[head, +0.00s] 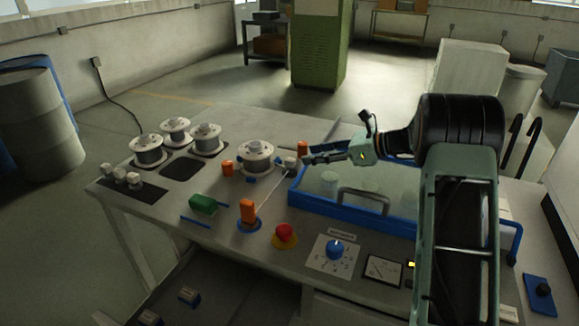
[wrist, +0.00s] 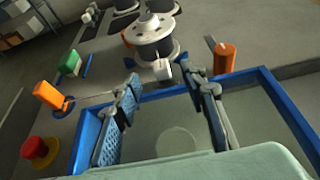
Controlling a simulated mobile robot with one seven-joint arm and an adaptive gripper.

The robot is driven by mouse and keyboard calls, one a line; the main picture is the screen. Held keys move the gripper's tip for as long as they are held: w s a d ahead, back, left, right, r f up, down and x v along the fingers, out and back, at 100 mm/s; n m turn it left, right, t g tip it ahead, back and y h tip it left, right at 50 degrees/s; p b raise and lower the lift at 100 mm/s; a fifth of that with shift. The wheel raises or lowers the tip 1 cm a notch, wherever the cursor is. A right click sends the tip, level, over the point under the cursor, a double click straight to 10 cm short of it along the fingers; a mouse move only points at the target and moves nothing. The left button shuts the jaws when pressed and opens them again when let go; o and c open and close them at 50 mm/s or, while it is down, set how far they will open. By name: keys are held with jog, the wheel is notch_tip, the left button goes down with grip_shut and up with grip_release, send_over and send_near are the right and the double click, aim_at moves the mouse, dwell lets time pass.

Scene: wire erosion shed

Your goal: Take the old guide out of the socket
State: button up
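A small whitish block, which looks like the old guide (head: 291,162), stands at the far left corner of the blue-framed tray, in front of a wire spool. It also shows in the wrist view (wrist: 162,70), just beyond and between my fingertips. The socket under it cannot be made out. My gripper (head: 308,160) reaches in from the right, close to the block. In the wrist view its two fingers (wrist: 163,84) are spread wide with nothing between them. A thin wire runs from the front orange post (head: 248,211) toward the block.
The large spool (head: 256,157) stands close behind the block. Orange posts (head: 228,168) (head: 302,148) flank it. The blue-framed tray (head: 330,208) lies below my gripper. Several small pale blocks (head: 120,174) sit on a dark mat at left. A red button (head: 285,234) is at the front.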

aim_at(291, 159)
jog(key=x, duration=0.8)
jog(key=shift+w+a+f, duration=0.1)
jog(key=shift+a+f, duration=0.15)
jog(key=shift+f, duration=0.2)
jog(key=shift+c, duration=0.2)
grip_shut()
